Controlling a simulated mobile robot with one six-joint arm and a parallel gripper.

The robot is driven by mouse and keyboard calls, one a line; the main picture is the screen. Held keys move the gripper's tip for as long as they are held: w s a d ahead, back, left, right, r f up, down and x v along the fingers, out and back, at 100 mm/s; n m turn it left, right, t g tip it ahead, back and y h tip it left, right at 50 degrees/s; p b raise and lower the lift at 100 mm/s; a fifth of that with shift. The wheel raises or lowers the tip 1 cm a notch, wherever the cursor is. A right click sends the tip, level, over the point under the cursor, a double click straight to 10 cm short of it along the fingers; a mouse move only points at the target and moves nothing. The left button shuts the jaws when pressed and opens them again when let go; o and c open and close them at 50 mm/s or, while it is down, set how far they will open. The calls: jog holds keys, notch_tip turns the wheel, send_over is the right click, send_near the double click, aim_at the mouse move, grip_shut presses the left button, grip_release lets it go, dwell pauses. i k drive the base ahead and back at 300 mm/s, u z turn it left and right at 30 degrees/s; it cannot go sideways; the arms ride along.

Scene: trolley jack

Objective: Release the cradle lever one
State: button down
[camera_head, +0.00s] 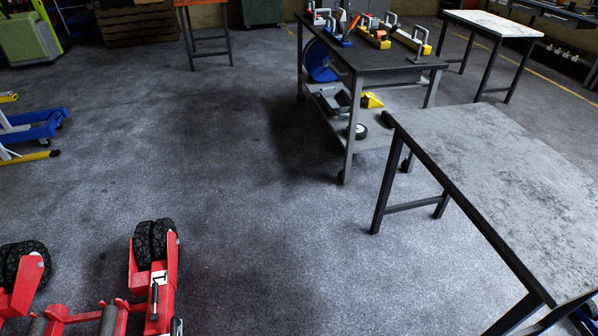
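A red wheeled cradle (168,272) stands on the floor at the lower left, with a pair of black tyres at its top end. A white plate with a dark mark that looks like a 1 (159,277) is on its upper face. A slim dark lever (154,296) stands upright just below the plate, close to the red body. I cannot tell whether the lever is latched. A second red section with black wheels (22,270) is at the left edge, and the frame's bottom edge cuts off the lower parts. My gripper is not in view.
A grey-topped table (500,165) fills the right. A dark trolley (385,58) with several tools and clamps stands at the back centre. A blue jack (30,125) is at the left edge. The grey floor (230,190) between them is clear.

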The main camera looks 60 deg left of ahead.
aim_at(155, 299)
jog(key=u, duration=2.65)
jog(key=i, duration=3.25)
jog(key=u, duration=1.95)
